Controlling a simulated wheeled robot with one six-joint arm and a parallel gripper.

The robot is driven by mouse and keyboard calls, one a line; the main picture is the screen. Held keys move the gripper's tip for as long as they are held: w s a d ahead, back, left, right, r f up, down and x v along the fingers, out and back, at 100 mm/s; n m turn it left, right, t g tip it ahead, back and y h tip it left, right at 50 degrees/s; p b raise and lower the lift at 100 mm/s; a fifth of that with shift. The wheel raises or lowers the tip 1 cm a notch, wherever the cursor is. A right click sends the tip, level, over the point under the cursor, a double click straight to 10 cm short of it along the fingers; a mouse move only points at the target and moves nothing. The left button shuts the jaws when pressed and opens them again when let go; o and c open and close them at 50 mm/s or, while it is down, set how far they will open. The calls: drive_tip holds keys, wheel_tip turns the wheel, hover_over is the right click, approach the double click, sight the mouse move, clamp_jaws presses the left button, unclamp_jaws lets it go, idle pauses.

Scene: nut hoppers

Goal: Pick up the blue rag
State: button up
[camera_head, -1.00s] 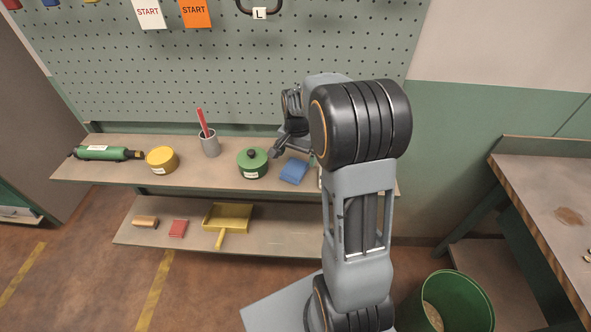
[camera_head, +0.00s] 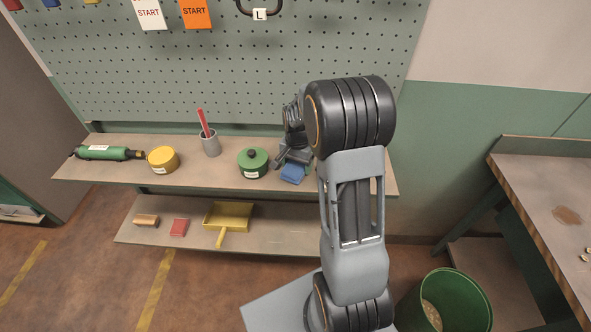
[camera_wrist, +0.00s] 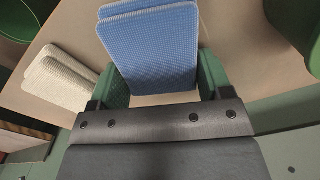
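The blue rag (camera_head: 292,173) is a folded, textured pad on the upper shelf, to the right of the green lidded pot (camera_head: 252,162). My gripper (camera_head: 291,158) is over the rag in the head view, where the arm hides part of it. In the wrist view the blue rag (camera_wrist: 152,48) fills the upper middle. My gripper (camera_wrist: 162,72) is open there, with one green finger on each side of the rag. I cannot tell whether the fingers touch it.
In the wrist view a folded cream cloth (camera_wrist: 58,78) lies left of the rag, and a dark green round thing (camera_wrist: 296,25) is close on the right. The upper shelf also holds a grey cup (camera_head: 211,146) and a yellow tin (camera_head: 162,160). A pegboard (camera_head: 200,75) stands behind.

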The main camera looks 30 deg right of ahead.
drive_tip(key=c, duration=0.4)
drive_tip(key=shift+r, duration=0.1)
drive_tip(key=shift+r, duration=0.55)
drive_tip(key=s+r+b, duration=0.1)
drive_tip(key=s+r, duration=0.6)
drive_tip(key=s, duration=0.2)
drive_tip(key=s+r+b, duration=0.1)
drive_tip(key=s+r, duration=0.3)
drive_tip(key=s, duration=0.1)
drive_tip(key=shift+a+r+b, duration=0.1)
drive_tip(key=shift+r+b, duration=0.25)
drive_tip(key=o, duration=0.4)
drive_tip(key=shift+c, duration=1.3)
